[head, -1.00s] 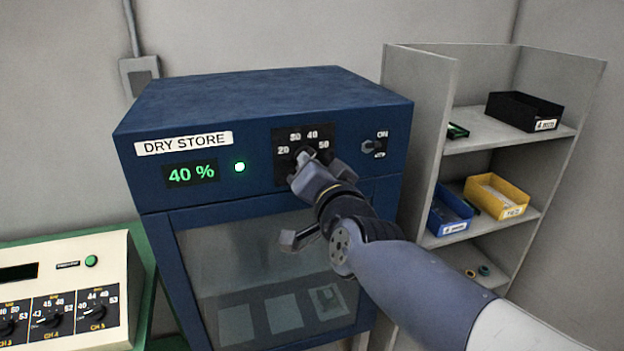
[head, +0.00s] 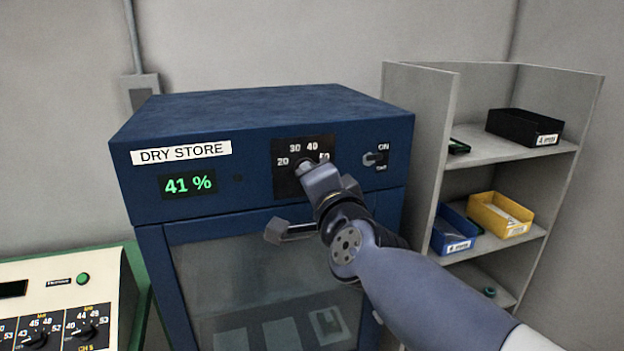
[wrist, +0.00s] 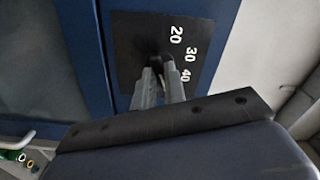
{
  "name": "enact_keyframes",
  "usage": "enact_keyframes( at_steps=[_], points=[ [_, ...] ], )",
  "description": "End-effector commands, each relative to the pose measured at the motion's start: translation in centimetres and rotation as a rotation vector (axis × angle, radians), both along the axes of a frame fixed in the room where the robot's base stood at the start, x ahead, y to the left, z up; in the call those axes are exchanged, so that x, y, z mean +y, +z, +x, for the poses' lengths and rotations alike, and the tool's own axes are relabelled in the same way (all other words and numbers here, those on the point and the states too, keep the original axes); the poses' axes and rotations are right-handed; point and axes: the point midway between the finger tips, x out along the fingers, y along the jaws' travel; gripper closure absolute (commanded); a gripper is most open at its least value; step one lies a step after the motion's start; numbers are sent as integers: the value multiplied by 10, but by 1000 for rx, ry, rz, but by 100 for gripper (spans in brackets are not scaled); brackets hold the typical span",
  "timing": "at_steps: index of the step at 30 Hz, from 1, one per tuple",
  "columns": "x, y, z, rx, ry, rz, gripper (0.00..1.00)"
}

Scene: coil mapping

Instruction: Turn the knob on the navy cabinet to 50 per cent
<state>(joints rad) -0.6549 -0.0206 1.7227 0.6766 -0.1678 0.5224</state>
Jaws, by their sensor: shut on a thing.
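The navy cabinet (head: 240,225), labelled DRY STORE, stands in the middle of the head view. Its green display (head: 188,185) reads 41 %. The black dial plate (head: 282,184) carries the marks 20, 30, 40 and 50. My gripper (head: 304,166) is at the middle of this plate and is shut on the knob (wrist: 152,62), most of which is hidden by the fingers. The wrist view shows both fingers (wrist: 160,84) against the knob, with 20, 30 and 40 visible on the plate. The knob's pointer is hidden, so its exact setting cannot be told.
An ON switch (head: 376,158) sits right of the dial. A door handle (head: 275,231) sticks out below my gripper. A grey shelf (head: 422,150) with black, yellow and blue bins stands at right. A cream instrument (head: 105,290) with knobs stands at lower left.

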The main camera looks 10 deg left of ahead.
Motion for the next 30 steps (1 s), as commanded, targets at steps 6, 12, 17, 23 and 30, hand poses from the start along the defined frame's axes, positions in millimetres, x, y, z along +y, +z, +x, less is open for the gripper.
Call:
enact_keyframes(
  at_steps=[6, 12, 17, 23, 30],
  points=[
    [0, 0, 0, 3, 0, 3, 100],
    [0, 0, 0, 2, 0, 2, 78],
    [0, 0, 0, 1, 0, 2, 66],
    [0, 0, 0, 1, 0, 1, 66],
    [-8, 2, -14, -1, 1, 3, 66]
  ],
)
